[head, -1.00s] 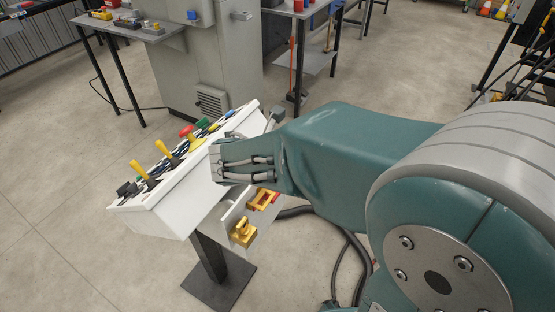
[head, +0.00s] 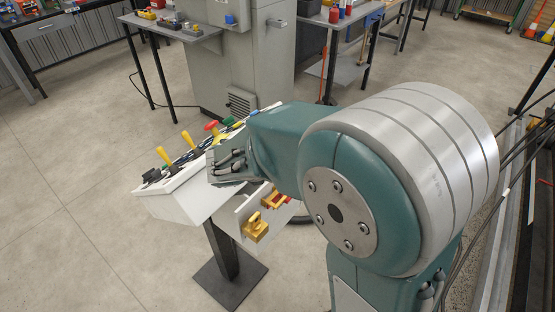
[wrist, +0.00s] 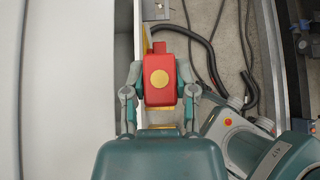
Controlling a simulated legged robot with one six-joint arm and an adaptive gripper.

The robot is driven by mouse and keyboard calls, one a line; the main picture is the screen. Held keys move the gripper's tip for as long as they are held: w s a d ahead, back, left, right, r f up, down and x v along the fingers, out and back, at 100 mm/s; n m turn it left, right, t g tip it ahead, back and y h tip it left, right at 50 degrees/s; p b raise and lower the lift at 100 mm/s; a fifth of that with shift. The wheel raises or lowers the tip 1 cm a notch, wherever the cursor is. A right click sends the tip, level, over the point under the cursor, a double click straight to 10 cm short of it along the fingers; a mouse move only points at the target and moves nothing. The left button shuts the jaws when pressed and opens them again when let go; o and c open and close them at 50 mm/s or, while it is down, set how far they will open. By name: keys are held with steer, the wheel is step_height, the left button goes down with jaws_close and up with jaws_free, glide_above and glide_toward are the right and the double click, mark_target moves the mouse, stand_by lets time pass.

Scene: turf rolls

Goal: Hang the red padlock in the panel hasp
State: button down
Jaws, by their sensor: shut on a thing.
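In the wrist view, the red padlock (wrist: 160,79) with a round gold disc on its face is held between the two fingers of my gripper (wrist: 160,90). Its shackle end is mostly hidden. A white panel edge stands just left of it. In the head view, a white panel (head: 243,211) below the console carries a gold fitting (head: 256,229) and a second gold and red part (head: 273,200) further back. I cannot tell whether the padlock touches either. My fingertips are hidden in the head view.
The white console (head: 176,207) with yellow levers and coloured buttons stands on a dark post. A grey cabinet (head: 238,60) and a side table (head: 180,27) stand behind. Dark hoses (wrist: 205,45) lie on the floor beside the panel. Open floor is at left.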

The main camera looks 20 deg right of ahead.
steer(key=shift+a+f, duration=0.1)
steer(key=shift+f, duration=1.95)
steer(key=shift+f, duration=2.5)
steer(key=shift+c, duration=1.7)
jaws_free()
steer(key=v, duration=1.2)
steer(key=shift+s, duration=0.15)
